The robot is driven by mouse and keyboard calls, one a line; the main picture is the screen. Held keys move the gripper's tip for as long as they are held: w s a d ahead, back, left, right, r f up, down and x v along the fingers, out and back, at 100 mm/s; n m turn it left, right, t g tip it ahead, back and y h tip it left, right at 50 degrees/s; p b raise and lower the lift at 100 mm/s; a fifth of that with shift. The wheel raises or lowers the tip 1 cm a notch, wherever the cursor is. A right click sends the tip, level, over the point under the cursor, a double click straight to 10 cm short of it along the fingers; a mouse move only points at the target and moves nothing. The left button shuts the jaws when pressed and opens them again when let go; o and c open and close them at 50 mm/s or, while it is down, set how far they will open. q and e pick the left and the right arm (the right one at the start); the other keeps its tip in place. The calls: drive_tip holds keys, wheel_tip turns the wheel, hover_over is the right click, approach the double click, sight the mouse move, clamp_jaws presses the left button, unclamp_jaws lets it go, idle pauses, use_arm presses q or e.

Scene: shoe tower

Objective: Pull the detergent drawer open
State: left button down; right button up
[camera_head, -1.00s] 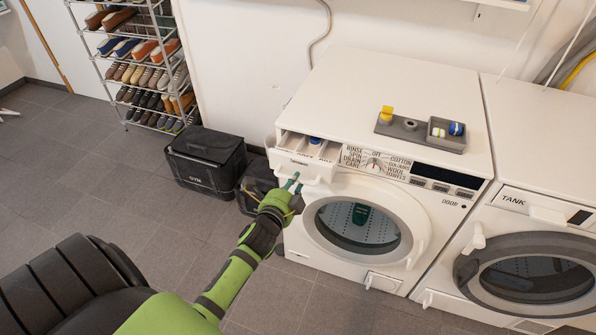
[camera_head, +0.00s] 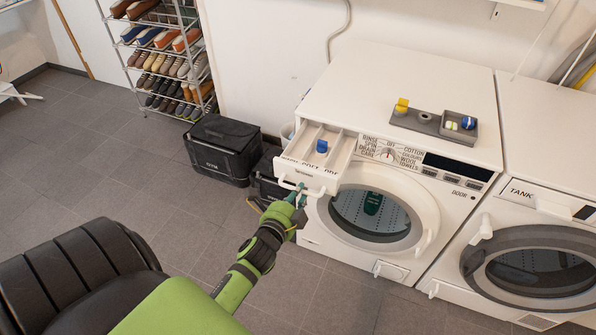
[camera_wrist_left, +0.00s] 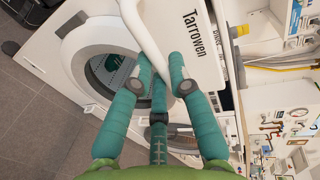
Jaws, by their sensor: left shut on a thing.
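The white detergent drawer (camera_head: 313,155) sticks out of the front of the left washing machine (camera_head: 400,90), at its upper left. Its compartments show from above, with a blue piece (camera_head: 322,146) inside one. My left gripper (camera_head: 298,192) is shut on the drawer's handle below the front panel. In the left wrist view the green fingers (camera_wrist_left: 160,85) close around the white curved handle (camera_wrist_left: 143,35), beside the drawer front (camera_wrist_left: 195,40) lettered "Tarrowen". My right gripper is not in view.
A grey tray (camera_head: 432,124) with a yellow piece and small tablets sits on the machine top. The round door (camera_head: 375,215) is below the drawer. A second machine (camera_head: 535,240) stands at right.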

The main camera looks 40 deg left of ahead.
use_arm(q)
drive_tip(key=c, duration=1.1)
unclamp_jaws()
drive_tip(key=shift+c, duration=0.2)
drive_tip(key=v, duration=1.2)
drive_tip(key=shift+a, duration=0.1)
drive_tip(key=s+d+f+n+g+h, duration=0.1)
drive_tip(key=s+d+f+n+g, duration=0.15)
drive_tip(key=f, duration=0.75)
drive_tip(key=s+d+f+n+g+h, duration=0.1)
drive_tip(key=s+d+f+n+g, duration=0.2)
drive_tip(key=f, duration=0.7)
drive_tip(key=s+d+f+n+g+h, duration=0.2)
drive_tip(key=s+d+f, duration=0.15)
drive_tip(key=f, duration=0.55)
drive_tip(key=s+f+n+g, duration=0.2)
drive_tip(key=s+f, duration=0.4)
drive_tip(key=s, duration=0.3)
drive_tip(key=s+a+f+n+g, duration=0.1)
drive_tip(key=s+f+n+g, duration=0.2)
drive_tip(key=s+f, duration=0.3)
drive_tip(key=s+g, duration=0.1)
drive_tip(key=s, duration=0.3)
drive_tip(key=shift+a+f+g, duration=0.35)
